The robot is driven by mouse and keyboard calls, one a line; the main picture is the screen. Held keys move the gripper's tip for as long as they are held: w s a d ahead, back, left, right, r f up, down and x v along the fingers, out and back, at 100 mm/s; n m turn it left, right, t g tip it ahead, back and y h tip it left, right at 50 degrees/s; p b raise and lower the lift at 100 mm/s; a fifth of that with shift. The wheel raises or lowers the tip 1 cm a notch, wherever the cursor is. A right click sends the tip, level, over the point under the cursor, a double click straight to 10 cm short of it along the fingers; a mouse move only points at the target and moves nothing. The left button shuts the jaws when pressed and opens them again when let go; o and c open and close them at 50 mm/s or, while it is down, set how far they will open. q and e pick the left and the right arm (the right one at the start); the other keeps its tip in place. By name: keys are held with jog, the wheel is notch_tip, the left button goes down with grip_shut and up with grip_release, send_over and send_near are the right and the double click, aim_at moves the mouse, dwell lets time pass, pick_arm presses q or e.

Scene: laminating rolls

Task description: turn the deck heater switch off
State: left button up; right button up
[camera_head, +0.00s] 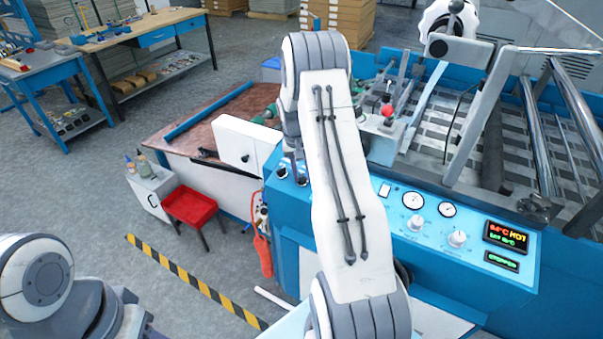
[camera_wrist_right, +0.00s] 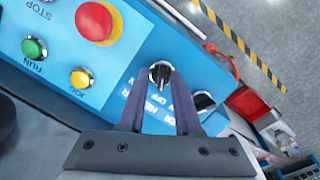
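In the right wrist view a black rotary switch with a pale pointer (camera_wrist_right: 160,73) sits on the blue panel (camera_wrist_right: 118,100). My right gripper (camera_wrist_right: 161,76) is open, its fingertips on either side of this switch, with a gap between them. In the head view my right gripper (camera_head: 293,163) is mostly behind my arm, at the panel. My left gripper is not visible.
A red stop button (camera_wrist_right: 97,22), green run button (camera_wrist_right: 34,47) and yellow jog button (camera_wrist_right: 81,78) are close by. Gauges and dials are on the panel's right. A red stool (camera_head: 190,206) stands on the floor.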

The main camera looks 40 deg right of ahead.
jog(key=shift+w+a+f, duration=0.1)
jog(key=shift+a+f, duration=0.05)
jog(key=shift+f, duration=0.05)
jog(key=shift+r, duration=0.1)
jog(key=shift+w+r, duration=0.1)
jog(key=shift+r, duration=0.35)
notch_tip(320, 180, up, 9)
jog(key=a+b, duration=0.1)
jog(key=b, duration=0.1)
jog(key=shift+w+r, duration=0.2)
jog(key=shift+w, duration=0.05)
